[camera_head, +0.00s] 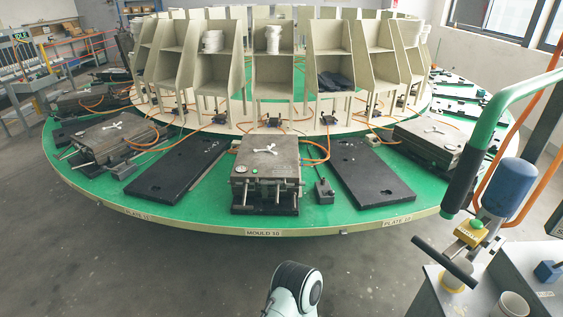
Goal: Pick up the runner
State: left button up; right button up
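A small white branched piece, which looks like the runner (268,150), lies on the flat top of the grey mould (262,167) at the front of the carousel, above the label "MOULD 10". Similar white pieces lie on the left mould (120,125) and, partly, on the right mould (437,130). Neither of my grippers is in view. A white rounded part of my own arm shows at the bottom middle, well in front of the carousel's edge and apart from the mould.
The round green carousel table (330,220) carries black plates (178,170) (372,173) on either side of the front mould. Beige shelves (273,65) ring its centre. Orange hoses cross the top. A green-and-black handled device (500,190) stands at right by a grey bench (430,295).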

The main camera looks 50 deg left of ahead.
aim_at(269, 148)
jog(key=u, duration=1.95)
